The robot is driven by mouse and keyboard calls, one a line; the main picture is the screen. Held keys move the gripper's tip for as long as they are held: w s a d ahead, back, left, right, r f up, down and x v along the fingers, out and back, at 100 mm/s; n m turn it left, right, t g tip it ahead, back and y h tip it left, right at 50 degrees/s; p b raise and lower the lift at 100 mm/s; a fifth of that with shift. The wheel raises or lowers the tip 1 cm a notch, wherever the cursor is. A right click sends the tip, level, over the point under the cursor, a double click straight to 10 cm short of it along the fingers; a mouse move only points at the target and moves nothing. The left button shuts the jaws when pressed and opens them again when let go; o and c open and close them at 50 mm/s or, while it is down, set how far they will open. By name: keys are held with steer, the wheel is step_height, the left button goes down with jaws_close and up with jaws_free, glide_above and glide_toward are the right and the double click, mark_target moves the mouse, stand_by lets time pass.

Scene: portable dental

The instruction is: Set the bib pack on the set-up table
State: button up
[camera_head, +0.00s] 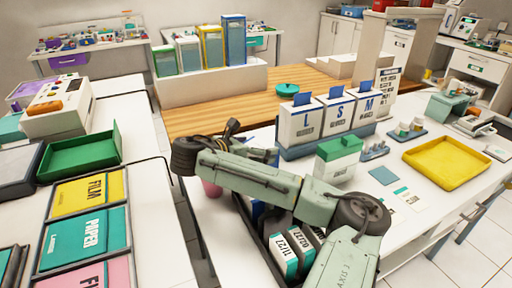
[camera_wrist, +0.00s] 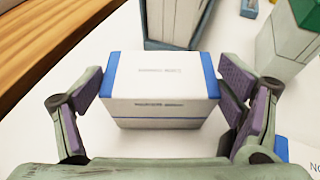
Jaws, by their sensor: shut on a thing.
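In the wrist view my gripper (camera_wrist: 163,84) has a finger at each end of a white box with blue ends (camera_wrist: 160,108), shut on it. Its small print is hard to read, so I cannot confirm that it is the bib pack. The box is over a white surface (camera_wrist: 120,30); I cannot tell whether it touches it. In the head view my forearm hides most of the gripper and box. A white table (camera_head: 432,208) extends to the right there. I cannot tell which table is the set-up table.
Glove boxes marked L, S and M (camera_head: 332,118) stand in a rack behind my arm. A green-topped box (camera_head: 338,160) is close to my arm. A yellow tray (camera_head: 447,163) lies to the right. A wooden counter (camera_head: 215,105) lies behind.

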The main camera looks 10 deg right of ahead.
steer(key=shift+f, duration=0.1)
steer(key=o, duration=1)
steer(key=shift+a+r, duration=0.1)
steer(key=shift+r, duration=0.15)
steer(key=shift+s+a+r+p, duration=0.2)
steer(key=shift+a+r+p, duration=0.2)
steer(key=shift+a+p, duration=0.1)
steer(key=b+v, duration=0.1)
steer(key=v, duration=0.9)
steer(key=shift+s+a, duration=0.2)
steer(key=shift+s, duration=0.1)
steer(key=shift+f, duration=0.15)
